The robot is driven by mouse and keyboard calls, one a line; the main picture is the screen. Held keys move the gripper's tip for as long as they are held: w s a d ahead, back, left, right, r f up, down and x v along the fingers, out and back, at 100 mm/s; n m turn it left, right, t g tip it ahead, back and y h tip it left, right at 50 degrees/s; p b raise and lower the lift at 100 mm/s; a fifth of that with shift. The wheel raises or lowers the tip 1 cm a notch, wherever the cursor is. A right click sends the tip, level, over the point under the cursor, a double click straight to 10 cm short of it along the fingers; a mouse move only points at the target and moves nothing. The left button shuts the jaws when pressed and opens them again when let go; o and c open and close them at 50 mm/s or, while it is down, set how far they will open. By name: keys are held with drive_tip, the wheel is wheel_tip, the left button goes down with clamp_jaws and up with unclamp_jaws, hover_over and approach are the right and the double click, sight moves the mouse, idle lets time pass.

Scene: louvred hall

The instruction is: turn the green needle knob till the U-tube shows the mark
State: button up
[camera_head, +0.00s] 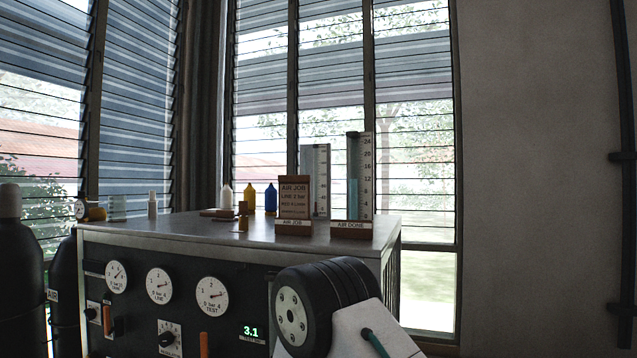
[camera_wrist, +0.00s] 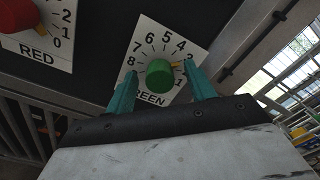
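The green needle knob (camera_wrist: 159,74) sits on a white plate marked GREEN, numbered around it. Its yellow pointer is near the 3, partly by my right finger. My gripper (camera_wrist: 160,69) is open, with one teal finger on each side of the knob and gaps visible between; I cannot tell how deep the fingertips reach. In the head view my arm hides the green knob. On the bench top stand two upright scaled tubes: a grey one (camera_head: 320,170) and one with a blue column (camera_head: 353,195), behind an AIR DONE sign (camera_head: 351,229). I cannot tell the mark.
The red knob (camera_wrist: 17,14) and its plate lie left of the green one. The bench panel (camera_head: 140,310) carries dials and a green display (camera_head: 251,332) reading 3.1. An AIR JOB card (camera_head: 294,197) and several bottles stand on top. Dark cylinders (camera_head: 20,270) stand at the left.

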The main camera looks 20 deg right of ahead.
drive_tip(key=v, duration=0.7)
drive_tip(key=shift+s+a, duration=0.1)
drive_tip(key=v, duration=0.7)
drive_tip(key=shift+s, duration=0.25)
drive_tip(key=shift+a, duration=0.15)
drive_tip(key=shift+c, duration=0.3)
idle(1.8)
